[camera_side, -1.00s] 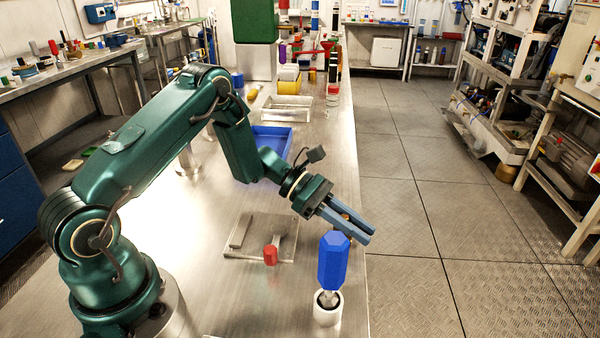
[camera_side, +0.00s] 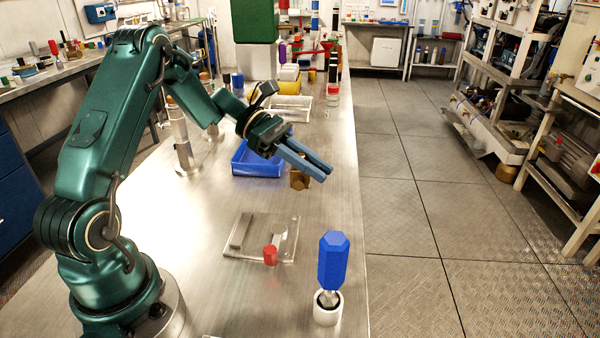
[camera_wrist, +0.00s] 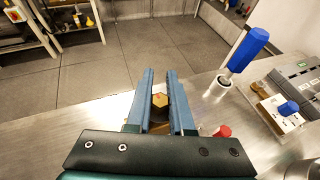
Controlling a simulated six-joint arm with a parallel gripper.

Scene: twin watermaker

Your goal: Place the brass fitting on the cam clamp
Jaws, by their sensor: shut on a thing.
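My gripper (camera_side: 308,163) is shut on the brass fitting, a small hexagonal piece. The brass fitting (camera_side: 299,180) shows at the underside of the fingers, held above the bench. In the wrist view the brass fitting (camera_wrist: 159,99) sits between the two blue-grey fingers of my gripper (camera_wrist: 160,85). A metal fixture plate (camera_side: 240,250) with raised bars lies on the bench, nearer the camera than my gripper; it may be the cam clamp, but I cannot tell for sure. A red cylinder (camera_side: 270,254) stands at its front edge.
A blue-handled tool (camera_side: 333,262) stands upright in a white cup (camera_side: 327,315) near the bench's right edge. A blue tray (camera_side: 255,168) lies behind my gripper. The wrist view shows another plate with a blue knob (camera_wrist: 288,108) at right. Bare bench surrounds the fixture plate.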

